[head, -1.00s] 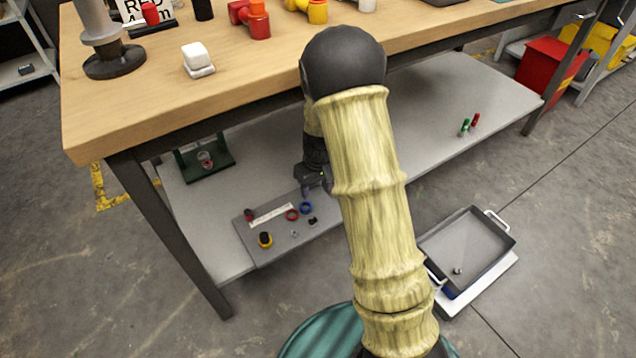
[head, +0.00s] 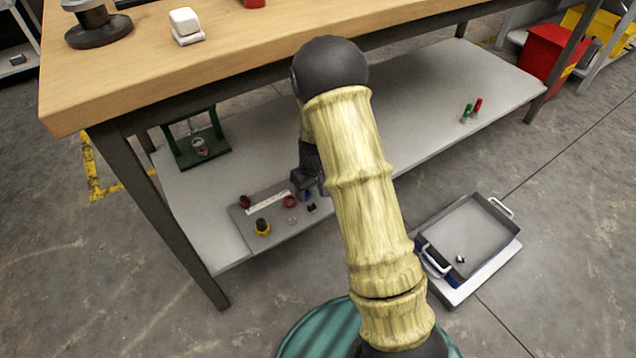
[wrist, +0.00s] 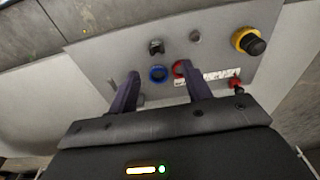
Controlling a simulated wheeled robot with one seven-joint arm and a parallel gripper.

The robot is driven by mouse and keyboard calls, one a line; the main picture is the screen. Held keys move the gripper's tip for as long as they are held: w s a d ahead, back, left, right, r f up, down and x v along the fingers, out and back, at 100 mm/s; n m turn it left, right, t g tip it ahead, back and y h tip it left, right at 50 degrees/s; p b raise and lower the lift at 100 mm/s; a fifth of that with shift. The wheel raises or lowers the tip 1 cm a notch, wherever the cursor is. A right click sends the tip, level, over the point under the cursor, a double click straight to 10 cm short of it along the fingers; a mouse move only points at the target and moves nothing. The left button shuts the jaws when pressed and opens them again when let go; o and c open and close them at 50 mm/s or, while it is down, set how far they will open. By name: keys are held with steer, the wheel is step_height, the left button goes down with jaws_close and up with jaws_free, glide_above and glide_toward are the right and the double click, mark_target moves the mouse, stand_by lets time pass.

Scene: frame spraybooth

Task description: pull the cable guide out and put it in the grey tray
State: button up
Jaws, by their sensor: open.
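A grey panel (head: 252,235) lies on the lower shelf and carries a blue ring (wrist: 158,73) and a red ring (wrist: 180,68). The red ring also shows in the head view (head: 290,202). I cannot tell for sure which fitting is the cable guide. My gripper (wrist: 157,82) is open and empty, its two dark fingers on either side of the blue ring in the wrist view, the right one close to the red ring. Contact cannot be told. In the head view my gripper (head: 307,187) partly hides the blue ring. The grey tray (head: 431,232) stands low at the right.
The panel also has a yellow-and-black knob (wrist: 250,40), a black switch (wrist: 156,47) and a white label strip (wrist: 215,77). A small metal piece (head: 460,259) lies in the tray. The wooden bench top (head: 140,80) overhangs the shelf (head: 400,120).

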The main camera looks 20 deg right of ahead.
mark_target(311, 206)
steer(key=f+b, duration=0.1)
steer(key=f, duration=0.1)
steer(key=f+b, duration=0.1)
steer(key=f, duration=0.2)
steer(key=w+f+b, duration=0.1)
steer(key=f, duration=0.2)
steer(key=shift+d+b, duration=0.15)
steer(key=shift+b, duration=0.2)
steer(key=shift+r, duration=0.1)
steer(key=shift+w, duration=0.1)
steer(key=shift+w, duration=0.1)
steer(key=shift+c, duration=1.1)
steer(key=shift+d, duration=0.2)
steer(key=c, duration=0.7)
steer(key=shift+a, duration=0.1)
steer(key=shift+c, duration=0.6)
steer(key=o, duration=0.4)
steer(key=shift+c, duration=0.2)
steer(key=shift+s+a, duration=0.2)
steer(key=shift+s, duration=0.05)
jaws_close()
